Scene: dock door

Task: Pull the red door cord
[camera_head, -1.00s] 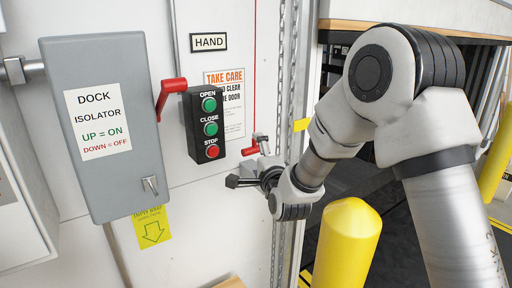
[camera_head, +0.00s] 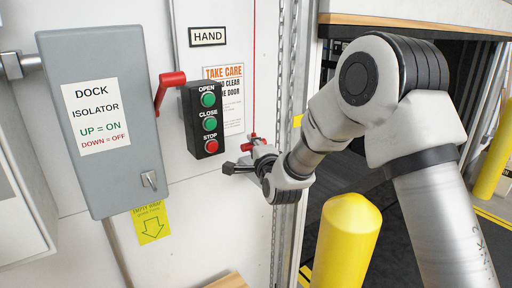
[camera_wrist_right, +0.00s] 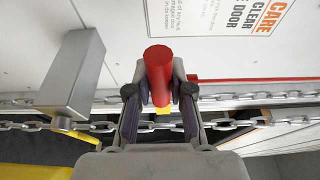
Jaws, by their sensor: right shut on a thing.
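The red door cord (camera_head: 253,80) runs as a thin red line down the white wall, right of the warning sign. Its red handle (camera_head: 253,140) is at my right gripper (camera_head: 245,158). In the right wrist view the handle (camera_wrist_right: 159,72) shows as a red cylinder between the two fingers of my right gripper (camera_wrist_right: 160,95), which is shut on it. A red line of the cord (camera_wrist_right: 260,80) runs off to the right there. My left gripper is not in view.
The grey dock isolator box (camera_head: 100,125) and the OPEN/CLOSE/STOP button box (camera_head: 204,122) are left of my gripper. Chains (camera_head: 284,110) hang just behind it. A yellow bollard (camera_head: 345,245) stands below my right arm, before the dark doorway.

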